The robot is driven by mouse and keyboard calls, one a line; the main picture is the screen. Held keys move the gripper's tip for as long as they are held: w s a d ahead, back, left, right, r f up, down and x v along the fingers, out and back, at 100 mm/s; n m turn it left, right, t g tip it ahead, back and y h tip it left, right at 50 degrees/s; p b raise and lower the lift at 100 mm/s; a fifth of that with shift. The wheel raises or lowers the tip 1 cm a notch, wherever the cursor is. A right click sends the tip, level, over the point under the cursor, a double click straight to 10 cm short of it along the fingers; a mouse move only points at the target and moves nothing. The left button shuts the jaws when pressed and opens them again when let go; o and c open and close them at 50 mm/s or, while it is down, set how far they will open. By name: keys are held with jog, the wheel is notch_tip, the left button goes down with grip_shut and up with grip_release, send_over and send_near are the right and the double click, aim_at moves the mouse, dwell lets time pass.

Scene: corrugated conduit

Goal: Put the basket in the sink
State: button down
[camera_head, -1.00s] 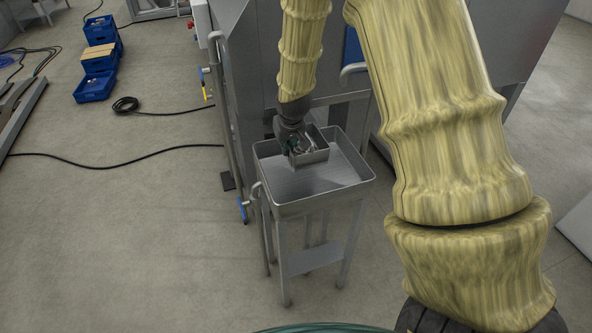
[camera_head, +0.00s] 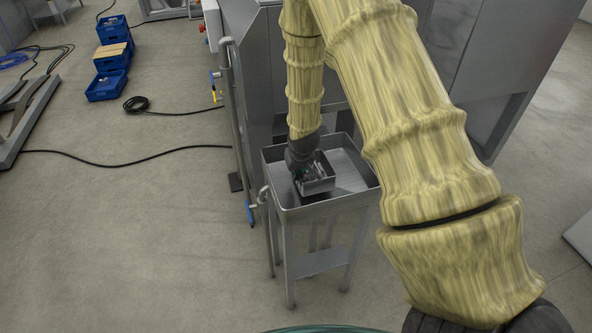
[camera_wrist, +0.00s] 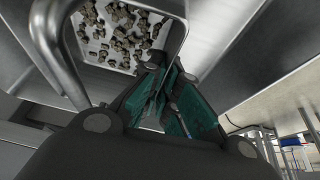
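The basket (camera_head: 320,187) is a small square metal tray. In the wrist view the basket (camera_wrist: 122,58) shows many small metal parts on its floor. My gripper (camera_head: 307,173) is at the basket's left back side; in the wrist view its green-padded fingers (camera_wrist: 169,88) close on the basket's wall. The sink (camera_head: 338,203) is a shallow rectangular metal basin on a legged stand. The basket is inside the sink's outline, low and near its front left. I cannot tell if it touches the sink floor.
The sink has free floor (camera_head: 346,163) behind and right of the basket. A large grey metal machine (camera_head: 410,40) stands behind it. A vertical pipe (camera_head: 238,120) runs at its left. Blue crates (camera_head: 108,82) and a black cable (camera_head: 120,154) lie on the floor at left.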

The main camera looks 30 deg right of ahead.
jog(key=shift+f, duration=0.45)
jog(key=c, duration=1.6)
grip_release()
jog(key=shift+c, duration=0.2)
jog(key=shift+r, duration=0.5)
jog(key=b+v, duration=0.3)
jog(key=v, duration=0.9)
